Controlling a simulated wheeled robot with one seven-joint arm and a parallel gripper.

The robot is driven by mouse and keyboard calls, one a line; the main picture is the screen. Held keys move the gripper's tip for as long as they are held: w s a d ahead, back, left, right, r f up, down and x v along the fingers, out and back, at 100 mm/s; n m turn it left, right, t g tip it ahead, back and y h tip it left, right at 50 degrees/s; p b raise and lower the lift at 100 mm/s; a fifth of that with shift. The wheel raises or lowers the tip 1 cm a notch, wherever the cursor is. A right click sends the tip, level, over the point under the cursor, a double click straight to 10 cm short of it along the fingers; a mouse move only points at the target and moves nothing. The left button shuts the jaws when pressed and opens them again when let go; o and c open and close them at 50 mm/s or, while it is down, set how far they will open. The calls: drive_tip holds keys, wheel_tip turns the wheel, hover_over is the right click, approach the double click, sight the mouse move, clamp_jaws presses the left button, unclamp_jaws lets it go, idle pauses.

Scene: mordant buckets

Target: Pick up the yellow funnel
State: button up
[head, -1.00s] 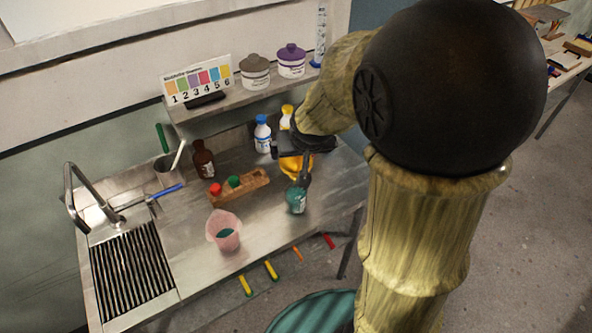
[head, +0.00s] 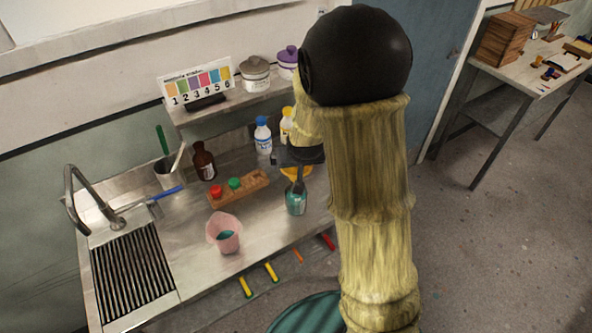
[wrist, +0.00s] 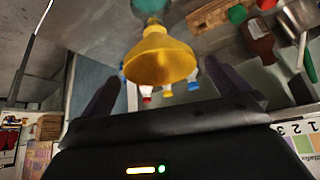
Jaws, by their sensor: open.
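The yellow funnel (wrist: 160,58) is large in the wrist view, between my two spread fingers, with its wide mouth towards me. Its narrow end points to a teal jar (wrist: 149,6); I cannot tell whether it sits in the jar's neck. My gripper (wrist: 164,72) is open and holds nothing. I cannot tell whether a finger touches the funnel.
A wooden rack (head: 240,190) with red and green caps, a pink beaker (head: 225,236) and a brown bottle (head: 204,162) stand left of the jar. White bottles with blue (head: 263,138) and yellow caps stand behind, below the shelf (head: 190,112). The sink (head: 130,270) is at left.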

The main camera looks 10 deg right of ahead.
idle(0.3)
drive_tip(key=shift+p+x, duration=0.8)
drive_tip(key=shift+x, duration=0.2)
drive_tip(key=shift+p+x, duration=0.45)
drive_tip(key=shift+x, duration=1.15)
drive_tip(key=shift+r, duration=0.1)
drive_tip(key=c, duration=1)
